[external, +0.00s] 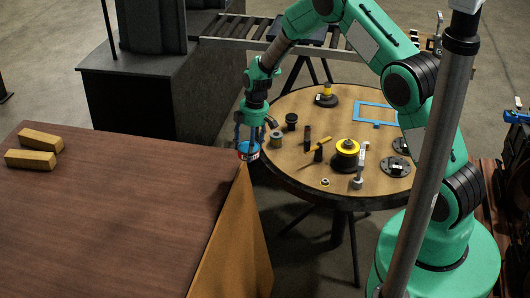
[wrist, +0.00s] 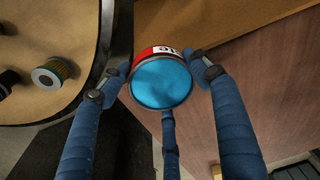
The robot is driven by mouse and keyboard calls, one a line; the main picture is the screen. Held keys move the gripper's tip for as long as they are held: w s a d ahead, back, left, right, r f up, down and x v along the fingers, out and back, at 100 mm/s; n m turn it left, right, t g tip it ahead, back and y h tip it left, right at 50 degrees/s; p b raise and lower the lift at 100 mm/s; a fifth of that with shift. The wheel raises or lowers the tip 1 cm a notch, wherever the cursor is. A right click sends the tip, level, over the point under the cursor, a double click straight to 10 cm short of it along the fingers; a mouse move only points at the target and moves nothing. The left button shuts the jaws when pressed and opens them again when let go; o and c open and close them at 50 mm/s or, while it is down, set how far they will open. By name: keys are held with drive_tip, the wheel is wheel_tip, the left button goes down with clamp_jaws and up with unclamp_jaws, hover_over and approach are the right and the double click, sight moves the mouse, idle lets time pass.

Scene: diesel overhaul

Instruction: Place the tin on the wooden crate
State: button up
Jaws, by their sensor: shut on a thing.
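The tin (external: 250,154) is a short round can with a blue top and a red and white label. My gripper (external: 249,140) is shut on it, and the tin hangs upright below my fingers. In the wrist view the blue top of the tin (wrist: 162,85) faces the camera, with my blue fingers around it. The wooden crate (external: 110,215) is the large brown box at the left, with a flat dark top and a lighter side. The tin shows at the crate's far right corner; its height above the top is hard to tell. The crate (wrist: 265,80) fills the wrist view's right side.
Two wooden blocks (external: 30,160) lie on the crate's far left. A round table (external: 285,112) with several small parts stands right of the tin. A dark cabinet (external: 150,85) and a roller conveyor (external: 240,27) stand behind. Most of the crate's top is clear.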

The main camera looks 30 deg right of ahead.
drive_tip(key=s+a+n, duration=0.2)
drive_tip(key=s+a, duration=0.3)
drive_tip(key=a, duration=0.8)
drive_tip(key=s+a+n, duration=0.2)
drive_tip(key=s+a, duration=0.3)
drive_tip(key=a, duration=0.8)
drive_tip(key=shift+a+p, duration=0.4)
drive_tip(key=shift+p, duration=0.05)
drive_tip(key=s+a, duration=0.3)
drive_tip(key=a, duration=0.1)
drive_tip(key=s+a+n, duration=0.1)
drive_tip(key=s+a, duration=0.2)
drive_tip(key=a, duration=0.1)
drive_tip(key=s+a+n, duration=0.1)
drive_tip(key=s+a, duration=0.2)
drive_tip(key=a, duration=0.1)
drive_tip(key=shift+g, duration=0.4)
drive_tip(key=shift+c, duration=0.2)
drive_tip(key=s+a+n+p, duration=0.1)
drive_tip(key=s+a+n, duration=0.1)
drive_tip(key=s+a, duration=0.65)
drive_tip(key=f, duration=0.6)
drive_tip(key=shift+s+d+f, duration=0.15)
drive_tip(key=shift+s+f, duration=0.1)
drive_tip(key=shift+f, duration=0.05)
hover_over(118, 276)
drive_tip(key=shift+w+f+b, duration=0.15)
drive_tip(key=shift+f+b, duration=0.3)
drive_tip(key=shift+f, duration=0.3)
